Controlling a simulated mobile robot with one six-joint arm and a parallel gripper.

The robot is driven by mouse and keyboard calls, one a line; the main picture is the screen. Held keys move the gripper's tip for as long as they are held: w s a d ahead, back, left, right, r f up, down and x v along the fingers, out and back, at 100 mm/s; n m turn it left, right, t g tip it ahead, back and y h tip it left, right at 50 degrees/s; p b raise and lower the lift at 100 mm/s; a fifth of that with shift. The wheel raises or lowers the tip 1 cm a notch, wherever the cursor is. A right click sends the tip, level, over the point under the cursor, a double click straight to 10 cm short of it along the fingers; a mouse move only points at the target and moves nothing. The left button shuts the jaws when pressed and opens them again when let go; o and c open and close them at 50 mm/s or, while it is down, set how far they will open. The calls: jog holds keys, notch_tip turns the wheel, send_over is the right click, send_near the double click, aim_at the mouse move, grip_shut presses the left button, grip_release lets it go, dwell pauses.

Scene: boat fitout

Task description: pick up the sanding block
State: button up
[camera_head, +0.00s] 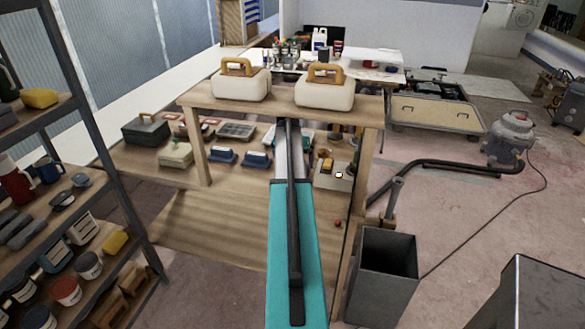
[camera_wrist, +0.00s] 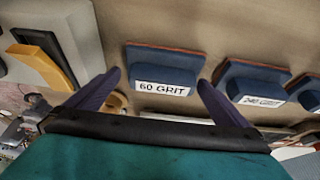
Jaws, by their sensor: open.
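Several blue sanding blocks with reddish undersides and white labels stand on the wooden surface in the wrist view. The one marked 60 GRIT (camera_wrist: 162,71) is beyond and between my fingertips. The 240 GRIT block (camera_wrist: 255,88) is right of my right finger, and a third block (camera_wrist: 306,92) is cut off at the right edge. My gripper (camera_wrist: 159,79) is open and empty, its two purple fingers spread on either side of the 60 GRIT block. In the head view two blue blocks (camera_head: 222,155) (camera_head: 257,160) show on the bench under the raised shelf. My gripper is hidden there by my arm.
The raised shelf (camera_head: 285,112) carries two cream cases (camera_head: 240,84) (camera_head: 325,91) with wooden handles. A green toolbox (camera_head: 146,131) sits left on the bench. A dark bin (camera_head: 385,270) stands at front right. A pale box with an orange handle (camera_wrist: 50,55) is left in the wrist view.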

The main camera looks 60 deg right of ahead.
jog(key=shift+f, duration=0.1)
dwell(0.3)
jog(key=c, duration=0.8)
jog(key=shift+c, duration=0.2)
